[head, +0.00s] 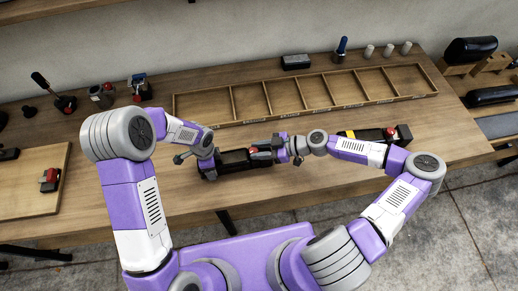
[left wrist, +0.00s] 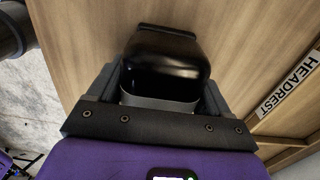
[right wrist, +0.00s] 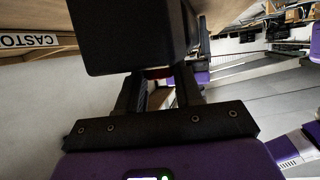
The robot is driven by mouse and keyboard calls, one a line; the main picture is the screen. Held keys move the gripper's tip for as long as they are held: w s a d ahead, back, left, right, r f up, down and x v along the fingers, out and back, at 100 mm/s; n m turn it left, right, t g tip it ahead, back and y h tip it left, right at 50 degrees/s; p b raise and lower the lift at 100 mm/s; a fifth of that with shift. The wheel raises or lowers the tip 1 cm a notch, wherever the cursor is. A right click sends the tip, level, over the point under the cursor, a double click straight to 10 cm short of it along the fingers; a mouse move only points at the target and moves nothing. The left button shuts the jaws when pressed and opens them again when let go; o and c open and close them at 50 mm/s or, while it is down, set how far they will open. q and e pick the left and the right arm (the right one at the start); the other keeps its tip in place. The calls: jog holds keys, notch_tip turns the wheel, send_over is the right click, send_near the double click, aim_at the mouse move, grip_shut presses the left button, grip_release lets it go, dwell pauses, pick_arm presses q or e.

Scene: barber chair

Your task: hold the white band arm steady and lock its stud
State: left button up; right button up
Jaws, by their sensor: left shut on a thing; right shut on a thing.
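The white band arm (head: 234,157) is a dark, elongated piece lying on the bench in front of me. In the left wrist view its black padded end (left wrist: 165,60) shows a pale band (left wrist: 160,101) at its base. My left gripper (head: 208,163) is shut on this end, one finger on each side. A red stud (head: 253,150) shows at the other end. My right gripper (head: 270,148) reaches it from the right and is shut on it. In the right wrist view a black block (right wrist: 125,35) hides most of the stud; only a little red shows between the fingers.
A yellow-banded dark arm with a red stud (head: 390,133) lies behind my right forearm. A divided wooden tray (head: 305,95) spans the bench behind the grippers. A board with a red-and-black part (head: 50,180) is at left. Black cylinders (head: 471,50) sit at right.

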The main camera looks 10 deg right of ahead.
jog(key=o, duration=0.7)
jog(key=v, duration=1.2)
jog(key=shift+d, duration=0.1)
